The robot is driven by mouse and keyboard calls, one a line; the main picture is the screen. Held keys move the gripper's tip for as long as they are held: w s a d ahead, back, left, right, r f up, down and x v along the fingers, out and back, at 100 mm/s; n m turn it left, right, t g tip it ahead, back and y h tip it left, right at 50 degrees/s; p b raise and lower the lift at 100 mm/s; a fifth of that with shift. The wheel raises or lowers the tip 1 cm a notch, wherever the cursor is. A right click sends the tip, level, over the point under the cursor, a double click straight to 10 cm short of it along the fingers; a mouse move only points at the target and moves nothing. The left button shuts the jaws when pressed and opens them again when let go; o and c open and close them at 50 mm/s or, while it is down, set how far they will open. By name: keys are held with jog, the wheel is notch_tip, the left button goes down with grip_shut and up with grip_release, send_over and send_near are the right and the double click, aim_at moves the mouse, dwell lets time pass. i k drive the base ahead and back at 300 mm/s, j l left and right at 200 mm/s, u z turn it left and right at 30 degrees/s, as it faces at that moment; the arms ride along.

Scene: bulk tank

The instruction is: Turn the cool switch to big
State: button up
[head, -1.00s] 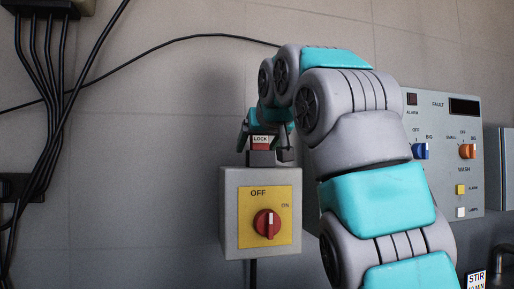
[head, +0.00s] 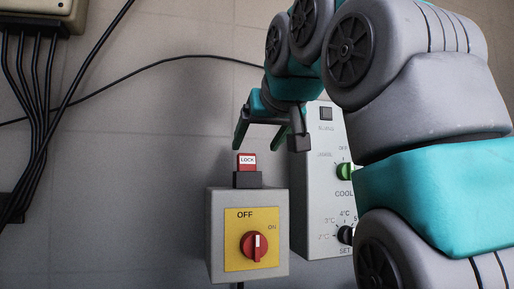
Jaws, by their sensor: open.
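The cool switch (head: 345,171) is a green knob on a light grey control panel (head: 312,215), above the word COOL. "OFF" is printed over it and a label that may read "SMALL" is to its left. My arm hides its right side and any big mark, so I cannot tell its setting. My gripper (head: 268,143) is open and empty, fingers pointing down, to the left of the cool switch. It hangs just above a red LOCK tag (head: 247,161), apart from it.
The tag stands in a dark holder on a grey box (head: 219,240) with a yellow plate and a red OFF/ON rotary switch (head: 254,246). A black set knob (head: 345,235) sits below the cool switch. Black cables (head: 40,110) hang at the left.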

aim_at(345, 170)
jog(key=k+l, duration=0.2)
jog(key=k, duration=0.3)
jog(key=k+l, duration=0.2)
jog(key=k, duration=0.25)
